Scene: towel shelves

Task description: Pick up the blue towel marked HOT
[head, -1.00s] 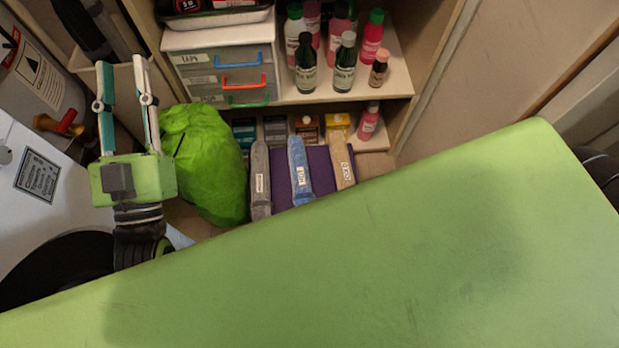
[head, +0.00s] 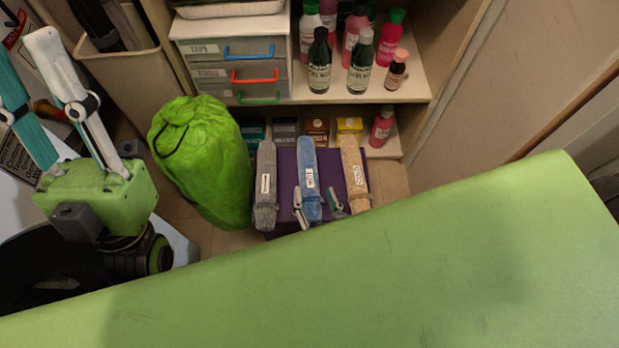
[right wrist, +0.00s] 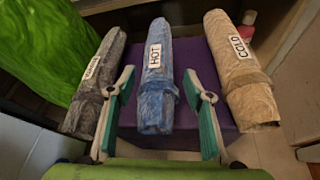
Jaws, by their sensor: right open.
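The rolled blue towel (head: 308,165) with a HOT label lies on a purple block, between a grey rolled towel (head: 266,180) and a tan rolled towel (head: 354,170). In the right wrist view the blue towel (right wrist: 157,85) is in the middle, and the tan one (right wrist: 240,75) reads COLD. My right gripper (head: 316,203) is open, one finger on each side of the blue towel's near part. In the right wrist view its fingers (right wrist: 158,78) stand apart with the towel between them. My left gripper (head: 20,50) is open and empty at the far left, its tips partly cut off.
A bright green bag (head: 205,165) stands left of the towels. Behind are a shelf with bottles (head: 360,62) and a drawer unit (head: 230,70).

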